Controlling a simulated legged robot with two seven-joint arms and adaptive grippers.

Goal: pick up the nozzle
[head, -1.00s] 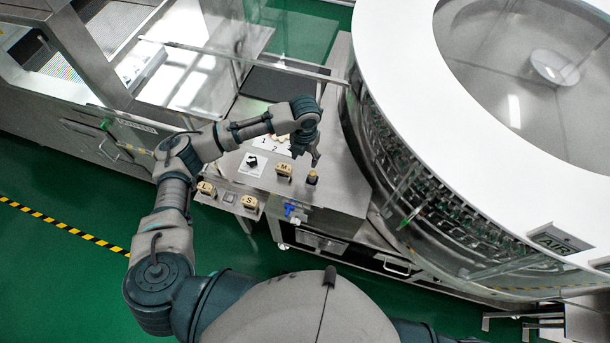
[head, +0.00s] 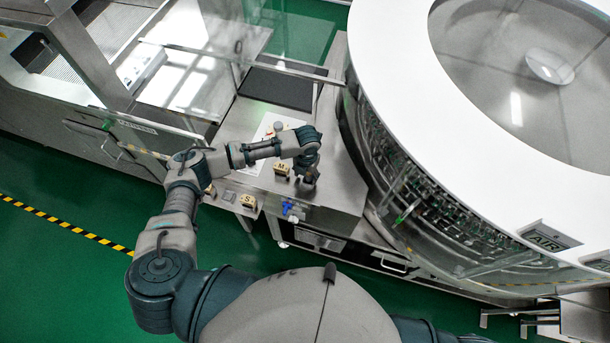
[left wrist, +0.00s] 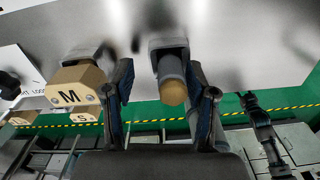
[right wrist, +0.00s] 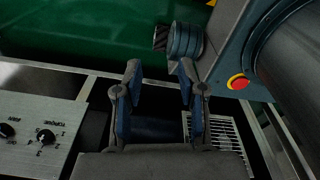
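The nozzle, a grey cylinder with a brass-coloured end (left wrist: 173,92), stands in a grey holder on the steel worktop in the left wrist view. My left gripper (left wrist: 159,68) is open with its fingers on either side of the nozzle. The right finger looks close to it, and a gap shows on the left; contact cannot be told. In the head view my left gripper (head: 309,176) is over the worktop's front right part and hides the nozzle. My right gripper (right wrist: 160,72) is open and empty in the right wrist view.
A tan block marked M (head: 281,169) sits just left of the left gripper, and one marked S (head: 247,200) is near the front edge. A blue valve (head: 287,208) is on the front edge. The large round washer (head: 385,150) stands close on the right.

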